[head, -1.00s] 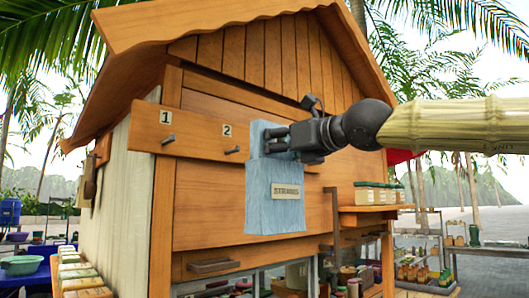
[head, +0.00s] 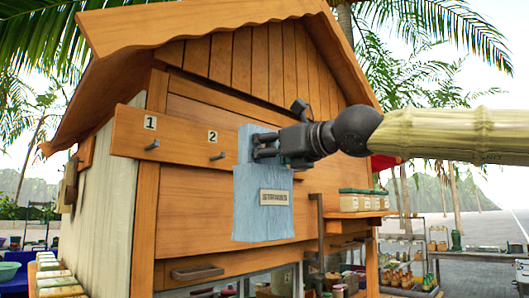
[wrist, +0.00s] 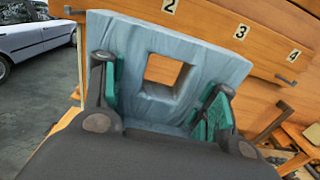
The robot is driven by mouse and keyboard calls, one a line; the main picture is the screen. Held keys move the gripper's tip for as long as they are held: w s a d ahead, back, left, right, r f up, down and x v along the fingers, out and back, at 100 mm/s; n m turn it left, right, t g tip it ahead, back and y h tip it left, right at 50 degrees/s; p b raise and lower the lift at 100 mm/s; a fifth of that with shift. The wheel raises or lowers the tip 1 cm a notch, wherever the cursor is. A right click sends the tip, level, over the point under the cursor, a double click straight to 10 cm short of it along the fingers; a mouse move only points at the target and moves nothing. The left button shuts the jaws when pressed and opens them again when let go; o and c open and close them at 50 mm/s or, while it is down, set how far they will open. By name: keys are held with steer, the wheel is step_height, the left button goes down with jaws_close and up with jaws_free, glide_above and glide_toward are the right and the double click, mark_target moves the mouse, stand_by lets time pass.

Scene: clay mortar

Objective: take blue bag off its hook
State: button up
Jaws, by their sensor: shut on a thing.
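The blue bag (head: 262,218) hangs upright in front of the wooden hook board (head: 183,139) on the hut and has a pale label with writing. My gripper (head: 262,146) reaches in from the right and is shut on the bag's upper part. In the wrist view the bag (wrist: 200,50) fills the space between the green finger pads, and orange wood shows through its square opening. No hook shows in that opening. The bag hides the hook behind it, so I cannot tell whether it still bears on that hook.
Hook 1 (head: 152,145) and hook 2 (head: 217,156) are empty, left of the bag. In the wrist view hook 4 (wrist: 287,79) is also empty. A shelf with jars (head: 358,202) is at the right, below my arm. A drawer handle (head: 197,273) is below.

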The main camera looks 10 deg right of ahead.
steer(key=shift+s, duration=0.1)
steer(key=p+v, duration=0.1)
steer(key=v, duration=0.9)
stand_by(1.8)
stand_by(0.3)
steer(key=shift+p+v, duration=0.75)
steer(key=shift+v, duration=1.7)
